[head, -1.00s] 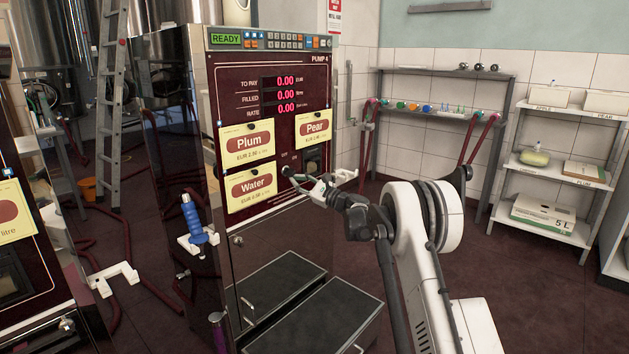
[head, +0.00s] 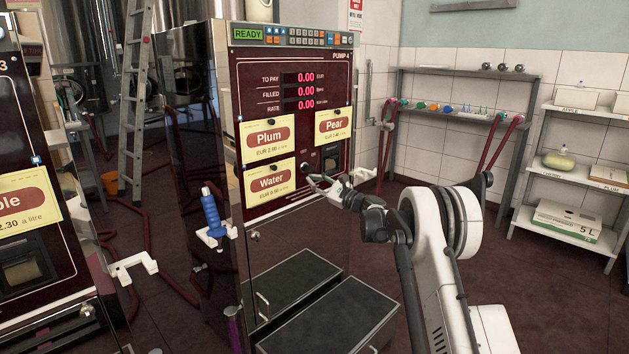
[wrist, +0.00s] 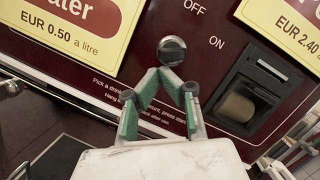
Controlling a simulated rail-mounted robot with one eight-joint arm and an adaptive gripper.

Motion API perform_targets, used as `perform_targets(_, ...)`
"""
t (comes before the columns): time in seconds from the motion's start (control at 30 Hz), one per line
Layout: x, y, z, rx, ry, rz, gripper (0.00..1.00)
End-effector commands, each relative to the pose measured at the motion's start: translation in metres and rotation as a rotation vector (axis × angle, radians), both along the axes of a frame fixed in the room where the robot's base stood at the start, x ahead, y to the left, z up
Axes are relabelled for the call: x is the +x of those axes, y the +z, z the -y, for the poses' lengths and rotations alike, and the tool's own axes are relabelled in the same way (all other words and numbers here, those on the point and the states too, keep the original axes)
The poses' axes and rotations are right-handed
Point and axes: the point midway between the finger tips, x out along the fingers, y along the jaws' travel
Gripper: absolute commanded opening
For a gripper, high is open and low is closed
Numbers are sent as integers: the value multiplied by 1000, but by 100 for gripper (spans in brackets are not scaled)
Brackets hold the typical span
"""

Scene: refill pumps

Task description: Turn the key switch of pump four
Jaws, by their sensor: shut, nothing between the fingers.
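Pump four (head: 290,135) is the dark red cabinet in the middle of the head view, with a lit READY sign. Its key switch (wrist: 172,50) is a dark round knob with a light line across it. It sits at the top middle of the wrist view, left of the printed OFF and ON; which word it points to I cannot tell. My gripper (wrist: 162,72) is shut and empty, its green-padded fingers meeting just below the knob. Whether they touch it I cannot tell. In the head view, my gripper (head: 310,176) is close to the pump's front panel.
Price cards for Plum (head: 268,137), Pear (head: 334,126) and Water (head: 270,183) surround the switch area. A dark recessed slot (wrist: 240,105) lies to its right. A blue-handled nozzle (head: 211,213) hangs at the pump's left. A dark step (head: 325,312) stands at its foot.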

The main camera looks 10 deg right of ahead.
Motion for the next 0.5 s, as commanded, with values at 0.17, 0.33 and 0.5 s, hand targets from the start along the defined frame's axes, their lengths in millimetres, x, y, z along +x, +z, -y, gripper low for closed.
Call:
perform_targets(0.17,-5,-22,23,0,-10,-3,0)
perform_targets(0.33,-32,-28,47,-1,-12,-3,0)
perform_targets(0.5,-52,-35,66,-1,-12,-3,0)
